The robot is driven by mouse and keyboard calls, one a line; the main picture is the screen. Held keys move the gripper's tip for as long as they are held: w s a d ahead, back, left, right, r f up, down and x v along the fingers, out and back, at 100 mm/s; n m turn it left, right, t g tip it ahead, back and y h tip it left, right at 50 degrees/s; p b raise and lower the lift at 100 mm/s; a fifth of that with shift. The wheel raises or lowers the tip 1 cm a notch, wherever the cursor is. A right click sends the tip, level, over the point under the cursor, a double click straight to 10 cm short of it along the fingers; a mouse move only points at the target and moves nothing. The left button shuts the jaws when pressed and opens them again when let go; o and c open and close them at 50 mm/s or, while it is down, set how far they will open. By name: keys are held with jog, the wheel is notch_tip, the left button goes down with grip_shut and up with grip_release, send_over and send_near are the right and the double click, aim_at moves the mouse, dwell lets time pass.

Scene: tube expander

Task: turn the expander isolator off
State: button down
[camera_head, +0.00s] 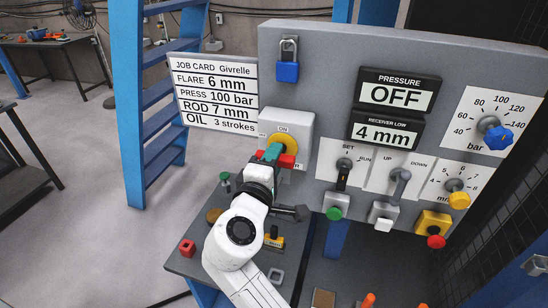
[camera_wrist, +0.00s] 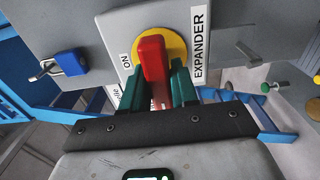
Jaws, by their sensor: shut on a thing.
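The expander isolator is a light grey box (camera_head: 299,124) on the panel's left side, with a yellow disc (camera_head: 289,148) and a red handle (camera_head: 288,161). "ON" is printed above the disc. In the wrist view the red handle (camera_wrist: 152,58) stands in front of the yellow disc (camera_wrist: 178,48), between the ON label at left and the EXPANDER label at right. My gripper (camera_head: 272,153) is shut on the handle, its green fingers (camera_wrist: 160,85) on either side. The handle appears to lie across the ON direction. The fingers and wrist hide the box's lower part.
A blue padlock (camera_head: 287,71) hangs above the isolator. The displays (camera_head: 397,94) read OFF and 4 mm. Levers (camera_head: 399,185) and knobs (camera_head: 488,130) stand to the right. A job card (camera_head: 214,92) is at left, before a blue ladder (camera_head: 160,110). Small parts lie on the bench below.

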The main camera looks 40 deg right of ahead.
jog(key=shift+a, duration=0.1)
jog(key=c, duration=1)
grip_release()
jog(key=shift+o, duration=0.2)
jog(key=shift+a, duration=0.1)
jog(key=b+v, duration=0.3)
jog(key=v, duration=0.7)
jog(key=shift+s+a, duration=0.2)
jog(key=shift+a, duration=0.05)
jog(key=shift+f, duration=0.1)
